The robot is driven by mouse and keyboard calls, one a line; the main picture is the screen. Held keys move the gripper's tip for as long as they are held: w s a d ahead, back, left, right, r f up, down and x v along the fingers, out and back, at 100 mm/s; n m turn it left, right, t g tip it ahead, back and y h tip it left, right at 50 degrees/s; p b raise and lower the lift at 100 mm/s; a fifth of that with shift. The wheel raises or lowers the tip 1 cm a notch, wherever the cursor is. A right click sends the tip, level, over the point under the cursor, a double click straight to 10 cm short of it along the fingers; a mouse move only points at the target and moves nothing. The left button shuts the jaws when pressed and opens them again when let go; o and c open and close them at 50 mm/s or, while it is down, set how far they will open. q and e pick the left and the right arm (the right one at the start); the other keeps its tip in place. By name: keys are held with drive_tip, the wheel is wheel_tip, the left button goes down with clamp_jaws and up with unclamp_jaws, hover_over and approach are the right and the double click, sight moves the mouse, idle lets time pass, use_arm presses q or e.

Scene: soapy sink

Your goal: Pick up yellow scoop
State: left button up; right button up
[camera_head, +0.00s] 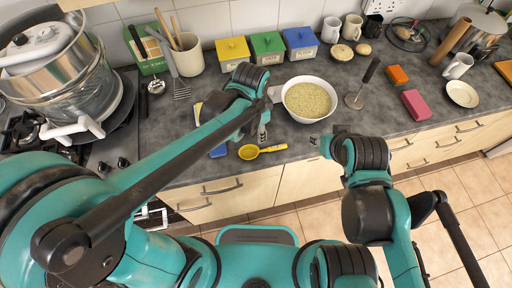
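The yellow scoop (250,152) lies on the grey counter near its front edge, with its bowl to the left and its handle to the right. My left gripper (252,134) is just behind and above the scoop, pointing down, with its fingers apart and nothing seen between them. It appears clear of the scoop. My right gripper (319,143) is at the counter's front edge, right of the scoop; it is small and partly hidden by its own arm, so its opening cannot be made out.
A white bowl of grain (309,99) stands close right of my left gripper. A masher (356,99), a pink block (414,104) and yellow, green and blue boxes (267,47) stand farther off.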

sight(271, 148)
use_arm(q)
drive_tip(key=d+m, duration=0.1)
drive_tip(key=d+f+m, duration=0.1)
drive_tip(key=d, duration=0.1)
drive_tip(key=d+f+g+p, duration=0.1)
drive_tip(key=shift+w+d+f+m+y, duration=0.1)
drive_tip(key=shift+w+d+m+y, duration=0.2)
drive_tip(key=shift+d+m, duration=0.1)
drive_tip(key=shift+d+f, duration=0.1)
drive_tip(key=shift+f, duration=0.15)
drive_tip(key=f, duration=0.2)
drive_tip(key=f+b, duration=0.1)
drive_tip(key=f, duration=0.2)
drive_tip(key=f+b, duration=0.1)
drive_tip(key=f, duration=0.1)
drive_tip(key=shift+s+f, duration=0.2)
drive_tip(key=shift+s, duration=0.15)
clamp_jaws()
